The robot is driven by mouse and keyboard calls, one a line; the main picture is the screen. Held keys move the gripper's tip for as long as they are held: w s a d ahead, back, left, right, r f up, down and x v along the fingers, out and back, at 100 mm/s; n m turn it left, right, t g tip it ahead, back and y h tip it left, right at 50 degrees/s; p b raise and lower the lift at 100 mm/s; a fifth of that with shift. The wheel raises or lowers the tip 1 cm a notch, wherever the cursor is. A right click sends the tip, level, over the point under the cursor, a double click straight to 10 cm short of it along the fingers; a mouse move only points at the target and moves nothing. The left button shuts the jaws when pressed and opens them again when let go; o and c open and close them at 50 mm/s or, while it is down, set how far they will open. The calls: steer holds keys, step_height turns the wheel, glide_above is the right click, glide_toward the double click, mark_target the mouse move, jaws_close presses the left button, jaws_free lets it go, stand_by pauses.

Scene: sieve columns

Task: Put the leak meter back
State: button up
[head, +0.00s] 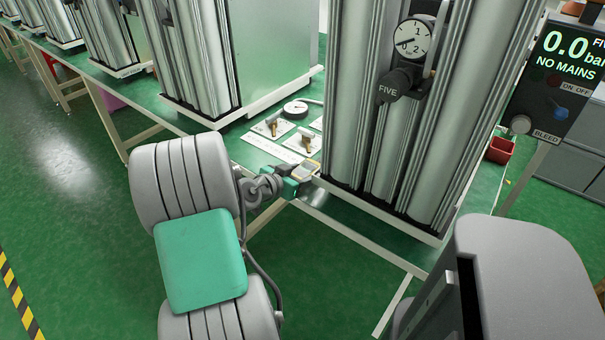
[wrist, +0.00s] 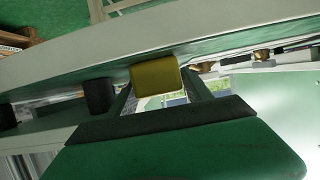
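The leak meter looks like a small yellow-edged box with a grey face (head: 307,169), at the end of my gripper (head: 299,178) in the head view. In the wrist view its yellow end (wrist: 157,79) sits between my two fingers, which appear closed on its sides. It is by the bench's front edge, beside the foot of the column marked FIVE (head: 393,92). I cannot tell whether it touches the bench. Its far side is hidden.
White plates with small valves (head: 303,143) and a round gauge (head: 295,109) lie on the green bench left of column FIVE. More columns (head: 195,55) stand at the back left. A panel (head: 560,75) reads 0.0 bar and NO MAINS. Floor at left is clear.

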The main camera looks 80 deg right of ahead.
steer(key=shift+r, duration=0.1)
steer(key=shift+w+a+r, duration=0.1)
steer(key=shift+r, duration=0.1)
steer(key=v, duration=1.2)
steer(key=w+a+f+n+t+y, duration=0.25)
steer(key=w+a+n, duration=0.25)
steer(key=w+a, duration=0.4)
steer(key=w+a+f+n+t+y, duration=0.25)
steer(key=w+a+n+t, duration=0.2)
steer(key=w+a, duration=0.35)
steer(key=a+r+n+y, duration=0.2)
steer(key=a+n+y, duration=0.5)
steer(key=a, duration=1.9)
steer(key=n, duration=0.6)
steer(key=shift+r+p, duration=0.35)
steer(key=shift+p, duration=0.05)
steer(key=shift+n, duration=0.25)
